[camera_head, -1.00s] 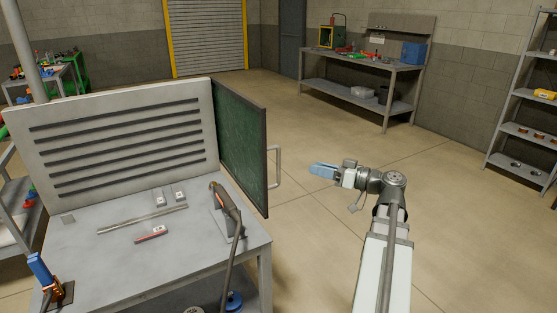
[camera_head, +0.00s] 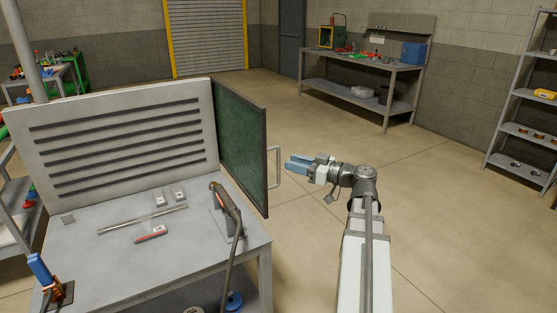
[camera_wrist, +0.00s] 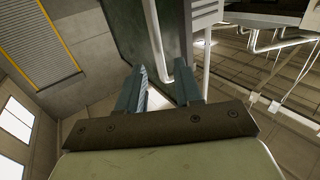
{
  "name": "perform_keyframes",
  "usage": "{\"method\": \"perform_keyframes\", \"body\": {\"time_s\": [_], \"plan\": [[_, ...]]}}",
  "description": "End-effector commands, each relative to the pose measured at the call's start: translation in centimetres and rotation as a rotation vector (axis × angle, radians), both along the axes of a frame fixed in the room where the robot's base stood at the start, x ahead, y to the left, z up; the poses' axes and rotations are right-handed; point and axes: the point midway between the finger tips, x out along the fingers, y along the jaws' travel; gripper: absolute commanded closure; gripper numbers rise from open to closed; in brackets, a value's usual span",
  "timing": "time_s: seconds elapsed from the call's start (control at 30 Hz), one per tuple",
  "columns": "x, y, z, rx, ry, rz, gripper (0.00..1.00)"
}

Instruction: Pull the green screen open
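The green screen (camera_head: 240,150) is a dark-framed panel standing at the right end of the welding table's back panel. Its pale bar handle (camera_head: 279,167) sticks out from its right edge. My gripper (camera_head: 287,164) has blue fingers and points left at the handle, with the tips very close to its right side. In the wrist view, my gripper (camera_wrist: 160,85) is open with a gap between its two fingers. The handle (camera_wrist: 157,45) runs down toward that gap, with the green screen (camera_wrist: 119,25) behind it. I cannot tell whether the fingers touch the handle.
The grey welding table (camera_head: 120,265) with a slotted back panel (camera_head: 120,90) stands at the left, carrying a torch (camera_head: 228,210) and small parts. A workbench (camera_head: 365,62) is at the back and a shelf rack (camera_head: 525,110) at the right. The floor right of the screen is clear.

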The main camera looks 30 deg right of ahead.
Motion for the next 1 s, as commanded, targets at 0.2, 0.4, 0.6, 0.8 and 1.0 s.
{"method": "perform_keyframes", "body": {"time_s": [0.2,0.4,0.6,0.8,1.0], "plan": [[2.8,1.8,0.0,0.001,0.001,0.002,0.65],[4.4,2.9,0.0,0.001,0.001,0.001,0.65],[5.1,3.4,0.0,0.000,0.000,-0.001,0.65],[5.1,3.4,0.0,0.000,0.000,-0.001,0.65],[5.1,3.4,0.0,0.001,0.001,-0.001,0.76]]}}
